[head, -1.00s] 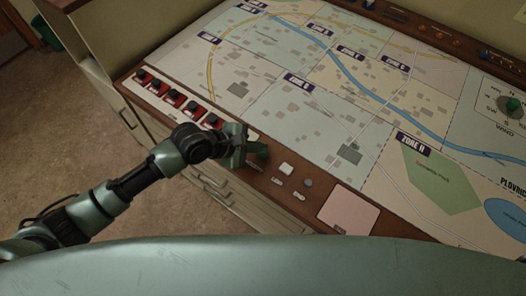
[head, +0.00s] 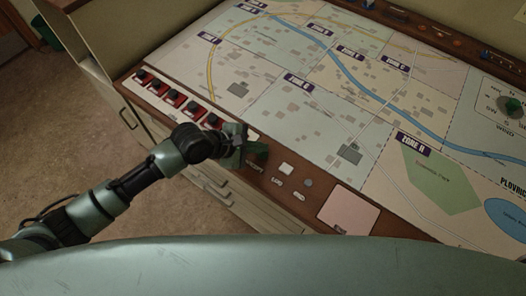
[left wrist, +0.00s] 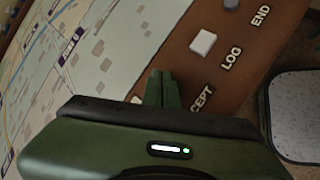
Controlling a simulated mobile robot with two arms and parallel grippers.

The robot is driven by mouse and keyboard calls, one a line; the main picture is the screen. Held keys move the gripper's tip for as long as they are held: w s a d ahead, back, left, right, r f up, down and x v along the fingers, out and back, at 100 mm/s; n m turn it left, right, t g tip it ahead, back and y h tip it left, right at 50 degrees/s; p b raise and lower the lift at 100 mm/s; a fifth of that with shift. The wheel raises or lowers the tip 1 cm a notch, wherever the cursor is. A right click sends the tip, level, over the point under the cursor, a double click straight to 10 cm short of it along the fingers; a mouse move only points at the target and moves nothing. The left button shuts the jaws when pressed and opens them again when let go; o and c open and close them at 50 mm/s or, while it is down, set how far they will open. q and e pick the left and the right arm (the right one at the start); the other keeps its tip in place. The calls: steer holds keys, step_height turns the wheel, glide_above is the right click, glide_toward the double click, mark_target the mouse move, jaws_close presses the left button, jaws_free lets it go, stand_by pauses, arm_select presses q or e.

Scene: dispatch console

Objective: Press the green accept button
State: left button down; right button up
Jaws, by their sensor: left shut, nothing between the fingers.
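My left gripper (head: 257,152) is shut and empty, over the wooden front strip of the console where the ACCEPT label (head: 253,165) is printed. In the left wrist view the dark green fingers (left wrist: 163,85) point at the strip, and the gripper body covers part of the ACCEPT label (left wrist: 202,97). The green accept button cannot be made out apart from the green fingers; it seems hidden behind them. Whether the fingertips touch it I cannot tell. My right gripper is not in view.
The white LOG button (head: 286,169) and grey END button (head: 308,182) sit just right of the gripper. A row of red switches (head: 173,97) lies to the left. A pinkish pad (head: 348,210) is further right. The zone map (head: 330,110) spreads behind.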

mark_target(260, 155)
arm_select(q)
steer(key=shift+f, duration=0.2)
steer(key=shift+f, duration=0.15)
stand_by(0.3)
steer(key=shift+f, duration=0.5)
stand_by(0.6)
steer(key=shift+r+p, duration=0.1)
steer(key=shift+p, duration=0.25)
steer(key=shift+r+p, duration=0.75)
steer(key=shift+p, duration=0.35)
step_height(260, 155, up, 5)
steer(key=p, duration=0.6)
steer(key=shift+r, duration=0.1)
